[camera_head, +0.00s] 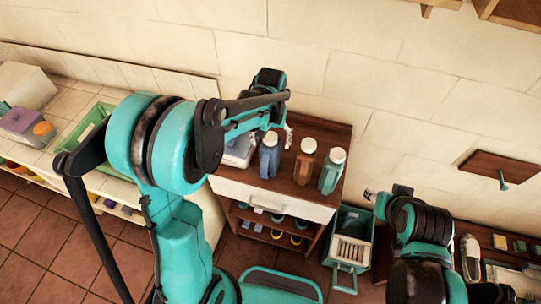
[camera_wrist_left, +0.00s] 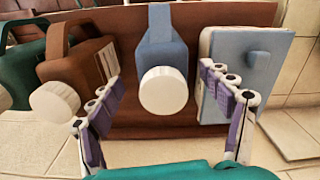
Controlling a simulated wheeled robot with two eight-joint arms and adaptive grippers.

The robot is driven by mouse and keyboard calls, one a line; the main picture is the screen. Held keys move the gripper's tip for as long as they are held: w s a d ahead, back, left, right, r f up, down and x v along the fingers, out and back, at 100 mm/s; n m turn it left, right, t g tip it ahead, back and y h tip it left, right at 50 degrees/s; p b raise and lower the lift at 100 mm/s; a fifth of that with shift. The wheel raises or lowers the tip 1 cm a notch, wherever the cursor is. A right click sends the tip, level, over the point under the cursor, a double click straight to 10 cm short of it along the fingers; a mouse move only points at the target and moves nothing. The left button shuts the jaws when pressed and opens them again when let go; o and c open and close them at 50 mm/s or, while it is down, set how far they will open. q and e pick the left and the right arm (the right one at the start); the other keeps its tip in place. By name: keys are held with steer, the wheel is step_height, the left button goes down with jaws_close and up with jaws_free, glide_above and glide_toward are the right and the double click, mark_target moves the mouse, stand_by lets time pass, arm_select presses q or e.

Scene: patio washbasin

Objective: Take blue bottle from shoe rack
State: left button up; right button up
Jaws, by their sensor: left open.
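The blue bottle (camera_head: 268,160) with a white cap stands upright on the wooden top of the shoe rack (camera_head: 306,193). In the left wrist view the bottle (camera_wrist_left: 160,52) is centred between the spread fingers of my left gripper (camera_wrist_left: 160,80), with its white cap facing the camera. The fingers show on either side of it with gaps, and I see no contact. In the head view my left gripper (camera_head: 272,128) hangs over the rack top at the bottle, partly hidden by its own arm. My right gripper (camera_head: 371,194) is small at the right, its jaws unclear.
A brown bottle (camera_head: 305,161) and a green bottle (camera_head: 331,171) stand close to the right of the blue one. A pale blue-grey box (camera_head: 238,151) is close on its left. A green bin (camera_head: 351,240) stands right of the rack, and the wall is directly behind.

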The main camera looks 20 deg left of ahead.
arm_select(q)
steer(key=f, duration=0.2)
steer(key=shift+w+a+f, duration=0.2)
steer(key=shift+w+f, duration=0.05)
steer(key=shift+f, duration=0.3)
steer(key=shift+s, duration=0.15)
